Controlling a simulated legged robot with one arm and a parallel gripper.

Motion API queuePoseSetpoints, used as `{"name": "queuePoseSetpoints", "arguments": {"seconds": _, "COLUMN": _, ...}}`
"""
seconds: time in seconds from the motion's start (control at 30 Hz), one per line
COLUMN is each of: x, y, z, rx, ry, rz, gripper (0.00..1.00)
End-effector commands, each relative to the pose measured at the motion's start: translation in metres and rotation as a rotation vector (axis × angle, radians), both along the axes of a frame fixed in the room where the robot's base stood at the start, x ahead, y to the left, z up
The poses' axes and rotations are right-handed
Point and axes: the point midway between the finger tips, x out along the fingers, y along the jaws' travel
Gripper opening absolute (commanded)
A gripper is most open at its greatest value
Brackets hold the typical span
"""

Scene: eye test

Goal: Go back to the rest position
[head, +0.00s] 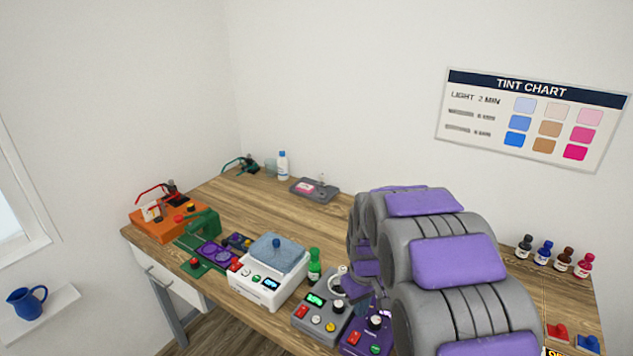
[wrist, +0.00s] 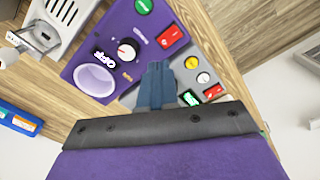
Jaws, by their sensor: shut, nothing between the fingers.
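My gripper (wrist: 157,84) shows in the wrist view as blue-grey fingers pressed together, with nothing between them. The fingertips are over the border between a purple device (wrist: 115,45) and a grey device (wrist: 206,72). I cannot tell how high they are above these. In the head view my grey and purple arm reaches over the right part of the table and hides much of it. The purple device (head: 352,342) and the grey device (head: 318,324) show partly beside my arm there.
On the wooden table (head: 250,213) stand a white device (head: 262,290) with a blue-grey top, a green bottle (head: 314,268), an orange box (head: 165,228) and a white bottle (head: 283,167). Small bottles (head: 545,254) line the right back.

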Motion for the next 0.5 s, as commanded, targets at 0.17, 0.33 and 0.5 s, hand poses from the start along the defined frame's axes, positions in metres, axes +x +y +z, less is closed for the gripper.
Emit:
{"name": "queuePoseSetpoints", "arguments": {"seconds": 0.17, "x": -0.030, "y": -0.001, "z": 0.022, "rx": -0.001, "ry": 0.009, "rz": -0.042, "gripper": 0.00}}
{"name": "queuePoseSetpoints", "arguments": {"seconds": 0.33, "x": -0.085, "y": -0.001, "z": 0.052, "rx": -0.004, "ry": 0.035, "rz": -0.115, "gripper": 0.00}}
{"name": "queuePoseSetpoints", "arguments": {"seconds": 0.5, "x": -0.143, "y": -0.001, "z": 0.074, "rx": -0.006, "ry": 0.060, "rz": -0.189, "gripper": 0.00}}
